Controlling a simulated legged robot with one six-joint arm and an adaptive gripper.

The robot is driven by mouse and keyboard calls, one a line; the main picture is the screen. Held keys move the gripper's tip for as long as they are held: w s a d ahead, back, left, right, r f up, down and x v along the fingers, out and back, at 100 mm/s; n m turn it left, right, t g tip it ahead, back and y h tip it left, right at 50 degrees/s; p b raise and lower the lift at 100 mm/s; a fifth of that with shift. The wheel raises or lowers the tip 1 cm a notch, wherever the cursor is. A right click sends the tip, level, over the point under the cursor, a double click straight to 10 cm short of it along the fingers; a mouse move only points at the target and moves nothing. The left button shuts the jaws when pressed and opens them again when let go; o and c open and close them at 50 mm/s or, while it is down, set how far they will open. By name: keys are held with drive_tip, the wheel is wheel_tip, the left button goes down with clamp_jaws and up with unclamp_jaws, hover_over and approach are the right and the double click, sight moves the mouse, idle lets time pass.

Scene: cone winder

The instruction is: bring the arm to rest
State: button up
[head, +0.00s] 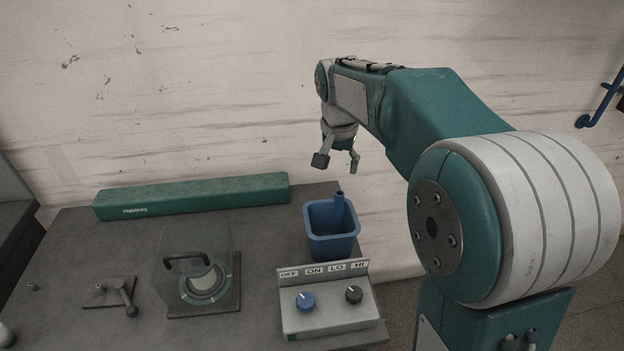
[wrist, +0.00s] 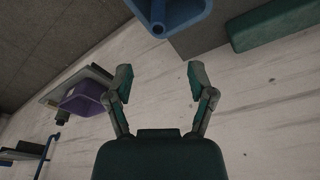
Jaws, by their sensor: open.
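My gripper (head: 338,162) is open and empty in the head view, with its fingers pointing down. It hangs above and a little behind the blue bin (head: 333,243), apart from it. In the wrist view my gripper (wrist: 160,82) shows both fingers spread with nothing between them. The blue bin (wrist: 180,18) shows at the top of the wrist view, with the end of a blue rod-like thing (wrist: 158,29) in it. In the head view that blue thing (head: 338,205) stands up out of the bin.
A control box (head: 325,303) with two knobs sits in front of the bin. A clear cover (head: 192,250) with a handle stands over a round part. A green bar (head: 192,195) lies along the table's back edge. A purple container (wrist: 85,98) is on a wall shelf.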

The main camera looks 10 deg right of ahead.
drive_tip(key=s+n+t+y, duration=0.1)
drive_tip(key=s+n+t, duration=0.3)
drive_tip(key=s, duration=2.2)
drive_tip(key=shift+d+n, duration=0.45)
drive_tip(key=shift+n, duration=0.55)
